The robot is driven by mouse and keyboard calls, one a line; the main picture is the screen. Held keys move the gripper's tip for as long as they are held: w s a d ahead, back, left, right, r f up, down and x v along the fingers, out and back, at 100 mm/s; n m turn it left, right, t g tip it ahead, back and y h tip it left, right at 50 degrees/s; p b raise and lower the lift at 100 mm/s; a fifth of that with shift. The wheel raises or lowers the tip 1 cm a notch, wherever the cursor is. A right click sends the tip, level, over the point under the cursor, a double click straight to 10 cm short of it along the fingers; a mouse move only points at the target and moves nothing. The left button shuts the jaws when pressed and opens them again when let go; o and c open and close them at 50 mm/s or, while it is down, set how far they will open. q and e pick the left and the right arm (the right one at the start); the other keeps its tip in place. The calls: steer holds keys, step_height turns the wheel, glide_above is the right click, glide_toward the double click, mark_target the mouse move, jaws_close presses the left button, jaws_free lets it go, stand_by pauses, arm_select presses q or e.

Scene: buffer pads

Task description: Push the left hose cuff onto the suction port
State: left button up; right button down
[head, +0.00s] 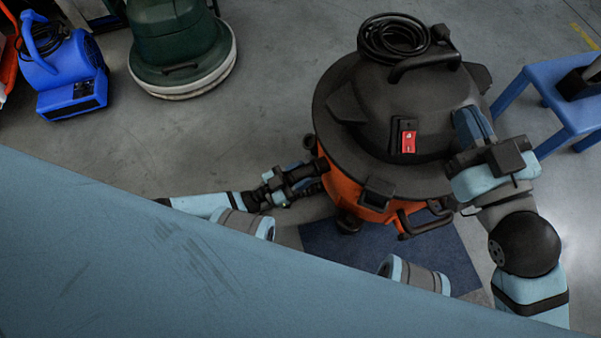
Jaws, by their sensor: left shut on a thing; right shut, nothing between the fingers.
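The orange and black vacuum (360,194) stands right of the middle. My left gripper (309,173) is at its left side, low by the orange drum, and is shut on a dark piece that I take to be the left hose cuff, mostly hidden by the fingers. A dark ribbed piece shows just below the fingers. The suction port is not clearly visible; whether the cuff touches it, I cannot tell. My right gripper (474,132) is shut and empty against or just above the right side of the black lid (370,115).
A blue mat (440,255) lies under and before the vacuum. A blue stool (545,98) stands to the right. A green floor machine (180,50) and a blue blower (75,75) stand at the back left. Grey floor between them is clear.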

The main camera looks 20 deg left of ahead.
arm_select(q)
steer(key=shift+w+d, duration=0.1)
steer(key=o, duration=1.3)
steer(key=p+v, duration=0.3)
steer(key=v, duration=1)
steer(key=shift+s+a, duration=0.25)
steer(key=shift+s, duration=0.05)
arm_select(e)
steer(key=shift+s+a+f+m+g+h, duration=0.2)
steer(key=shift+s+a+m+g, duration=0.15)
steer(key=shift+m, duration=0.25)
steer(key=shift+s+a+f+m+g+h, duration=0.1)
steer(key=shift+s+f+m+g+h, duration=0.15)
steer(key=shift+s+m, duration=0.25)
